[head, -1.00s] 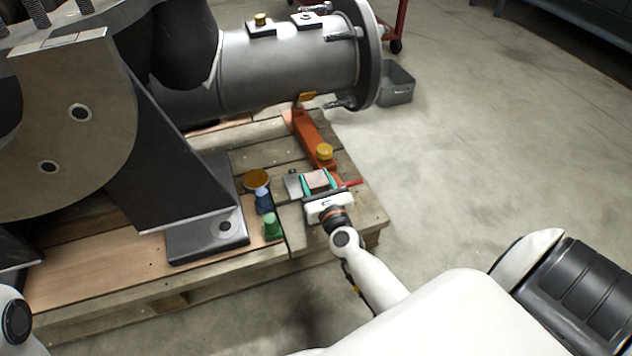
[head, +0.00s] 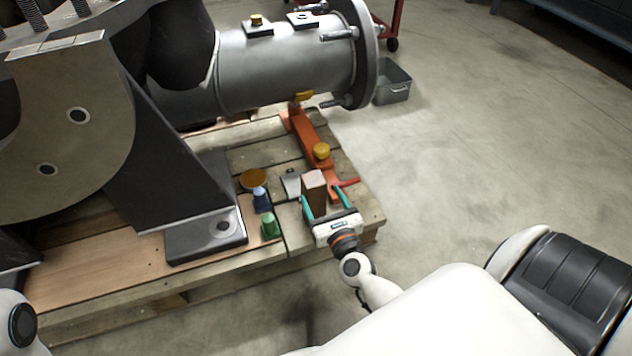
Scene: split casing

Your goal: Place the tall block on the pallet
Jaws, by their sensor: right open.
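The tall block (head: 314,190) is brown with a paler top. It stands upright on the right part of the wooden pallet (head: 218,267), near the pallet's front right corner. My right gripper (head: 325,201) is open, its teal fingers either side of the near part of the block. Whether the fingers touch it cannot be told. Of my left arm only a white piece shows at the lower left edge; its gripper is not in view.
Left of the block are a blue piece (head: 261,199), a green piece (head: 269,225) and an orange-brown disc (head: 253,179). A grey metal piece (head: 291,183) lies close by. An orange jack (head: 311,140) with a red handle stands behind. A large grey casing (head: 285,65) looms above. Floor to the right is clear.

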